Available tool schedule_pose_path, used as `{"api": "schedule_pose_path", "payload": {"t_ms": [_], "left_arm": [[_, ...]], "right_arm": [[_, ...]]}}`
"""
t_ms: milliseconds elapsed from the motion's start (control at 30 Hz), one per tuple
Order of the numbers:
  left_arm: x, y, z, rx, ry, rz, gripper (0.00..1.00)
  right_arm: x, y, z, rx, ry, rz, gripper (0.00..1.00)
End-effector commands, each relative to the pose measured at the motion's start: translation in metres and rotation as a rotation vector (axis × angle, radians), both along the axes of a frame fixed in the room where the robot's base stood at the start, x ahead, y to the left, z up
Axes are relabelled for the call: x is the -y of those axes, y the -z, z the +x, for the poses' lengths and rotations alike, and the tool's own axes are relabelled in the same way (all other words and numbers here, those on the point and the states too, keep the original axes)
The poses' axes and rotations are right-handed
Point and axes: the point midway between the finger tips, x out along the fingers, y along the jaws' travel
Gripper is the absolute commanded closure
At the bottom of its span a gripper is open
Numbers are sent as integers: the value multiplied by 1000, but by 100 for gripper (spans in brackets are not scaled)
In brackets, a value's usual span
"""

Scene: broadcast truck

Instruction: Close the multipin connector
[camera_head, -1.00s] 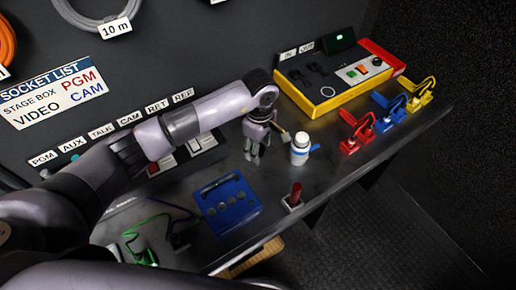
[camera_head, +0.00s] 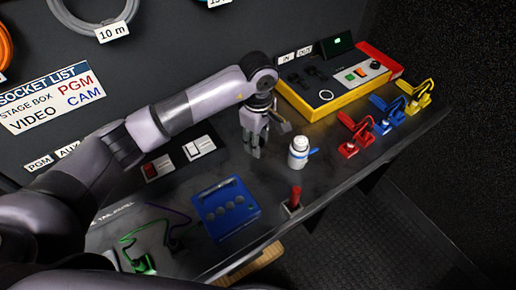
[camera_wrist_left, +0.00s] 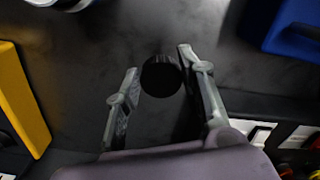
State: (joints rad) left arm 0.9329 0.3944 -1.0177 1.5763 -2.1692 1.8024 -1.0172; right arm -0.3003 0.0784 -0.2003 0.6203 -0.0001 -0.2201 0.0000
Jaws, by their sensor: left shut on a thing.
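My left gripper (camera_head: 253,150) hangs fingers down over the dark bench, left of the white upright cylinder. In the left wrist view (camera_wrist_left: 161,95) its fingers are shut on a round black piece (camera_wrist_left: 160,75), which looks like a cap. The white cylinder (camera_head: 298,151) has dark dots on top and a blue collar with a side lever; it looks like the multipin connector. It stands apart from the gripper, and only its cropped edge (camera_wrist_left: 58,3) shows at the top left of the wrist view. The right gripper is not in view.
A blue box (camera_head: 227,210) and a red-handled stick (camera_head: 294,197) stand near the front edge. A yellow-edged panel (camera_head: 328,98) lies behind. Red (camera_head: 356,136), blue (camera_head: 388,113) and yellow (camera_head: 417,97) connectors line the right side. Switches (camera_head: 198,148) sit left of the gripper.

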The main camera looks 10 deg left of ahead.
Motion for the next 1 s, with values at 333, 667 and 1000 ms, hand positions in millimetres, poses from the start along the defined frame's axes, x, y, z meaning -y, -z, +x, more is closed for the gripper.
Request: {"api": "schedule_pose_path", "payload": {"t_ms": [333, 667, 1000], "left_arm": [[-1, -94, 1, 7, 1, 1, 72], [-1, -145, 0, 3, 0, 1, 72], [-1, -151, 0, -1, 0, 1, 72]], "right_arm": [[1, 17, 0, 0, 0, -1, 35], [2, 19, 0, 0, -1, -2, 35], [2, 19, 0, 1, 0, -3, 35]]}}
